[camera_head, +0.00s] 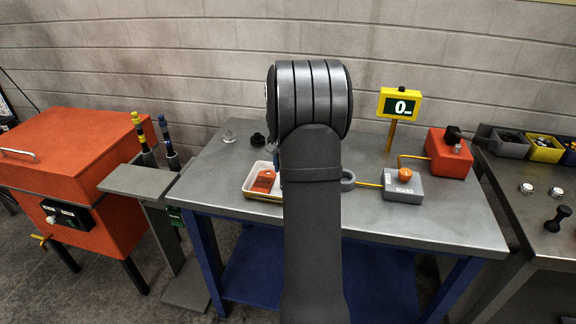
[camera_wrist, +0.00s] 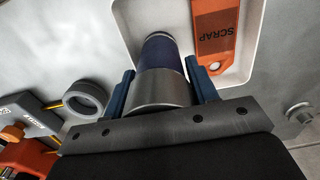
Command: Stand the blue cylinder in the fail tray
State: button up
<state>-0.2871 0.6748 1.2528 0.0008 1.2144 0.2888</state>
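The blue cylinder (camera_wrist: 172,57), dark blue with a broad grey metal end nearest the camera, is between the two blue fingers of my gripper (camera_wrist: 163,80) in the wrist view. The fingers press against its sides. Its far end lies over the floor of the white fail tray (camera_wrist: 125,12); I cannot tell whether it touches. An orange SCRAP tag (camera_wrist: 216,36) lies in the tray beside the cylinder. In the head view the tray (camera_head: 248,192) shows left of my arm, with the tag (camera_head: 263,181) in it. My arm hides the gripper's hold and the cylinder there.
A grey ring (camera_head: 348,180) stands right of my arm, close to a grey box with an orange button (camera_head: 404,175). A yellow counter sign (camera_head: 400,105) reads 0. A red box (camera_head: 449,155) is at the right. Small round parts stand at the back left.

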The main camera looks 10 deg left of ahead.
jog(key=o, duration=0.3)
notch_tip(320, 180, up, 12)
jog(key=shift+r, duration=0.1)
dwell(0.4)
notch_tip(320, 180, down, 12)
jog(key=shift+r, duration=1.95)
dwell(1.1)
